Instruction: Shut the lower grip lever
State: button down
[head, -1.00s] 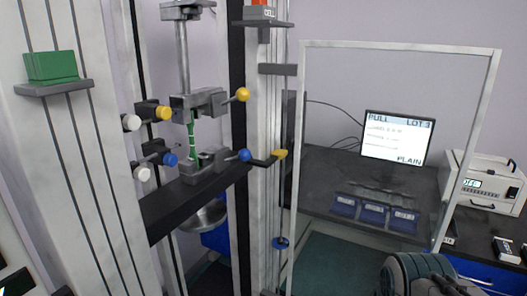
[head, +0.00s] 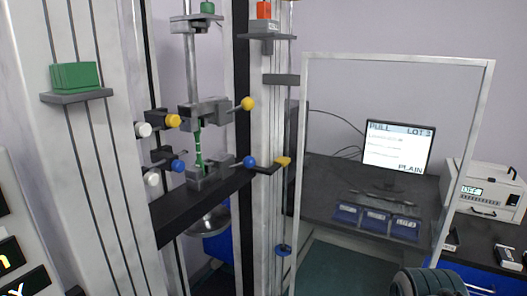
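The lower grip (head: 203,178) sits on the dark crossbeam of the test frame, left of centre in the head view. A short lever with a blue ball (head: 249,161) sticks out from its right side; whether the lever is open or shut I cannot tell. The upper grip (head: 203,112) is above it, with a yellow-ball lever (head: 247,103) pointing right and slightly up. A green specimen (head: 198,148) stands upright between the two grips. My gripper is not in view; only a dark ribbed part, apparently of my arm, shows at the bottom right.
A yellow-tipped handle (head: 282,161) is close right of the blue ball. A clear framed guard (head: 398,57) stands at right, before a dark bench with a monitor (head: 396,147) and blue trays (head: 376,220).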

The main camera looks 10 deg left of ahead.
aim_at(249, 162)
jog(key=u, duration=0.05)
jog(key=k, duration=1.2)
jog(key=z, duration=0.7)
jog(key=i, duration=1.25)
jog(key=u, duration=0.4)
jog(key=i, duration=0.95)
jog(key=u, duration=0.9)
